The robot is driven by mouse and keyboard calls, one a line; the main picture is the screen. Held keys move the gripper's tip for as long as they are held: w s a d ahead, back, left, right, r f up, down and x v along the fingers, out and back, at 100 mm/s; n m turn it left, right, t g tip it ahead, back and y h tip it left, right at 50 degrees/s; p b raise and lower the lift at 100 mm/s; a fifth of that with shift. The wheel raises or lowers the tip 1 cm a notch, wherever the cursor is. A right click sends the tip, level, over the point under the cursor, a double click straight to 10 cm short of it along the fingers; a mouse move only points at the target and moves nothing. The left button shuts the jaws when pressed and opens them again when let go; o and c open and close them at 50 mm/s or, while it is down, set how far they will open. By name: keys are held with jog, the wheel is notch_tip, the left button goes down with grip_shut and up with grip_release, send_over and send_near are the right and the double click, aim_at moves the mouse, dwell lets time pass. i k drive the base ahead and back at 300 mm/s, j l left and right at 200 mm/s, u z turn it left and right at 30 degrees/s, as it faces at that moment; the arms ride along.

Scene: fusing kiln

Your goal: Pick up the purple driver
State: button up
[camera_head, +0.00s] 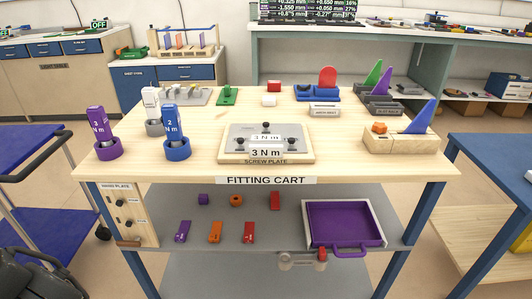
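The purple driver (97,122) stands upright in a purple round cup (109,152) at the left front of the wooden cart top. A pale label with "N m" is on its side; the digit is hard to read. A blue driver (170,130) stands in a blue cup just to its right. A third, whitish driver (151,103) stands in a grey cup behind them. My gripper's fingers do not show. A dark shape at the lower left corner may be part of my arm, but I cannot tell.
The screw plate (231,151), with black knobs, lies right of the drivers. Coloured blocks and holders stand along the cart's back and right. The lower shelf carries small coloured parts and a purple tray (311,231). The front left of the cart top, around the purple cup, is clear.

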aim_at(98, 120)
jog(key=u, duration=0.7)
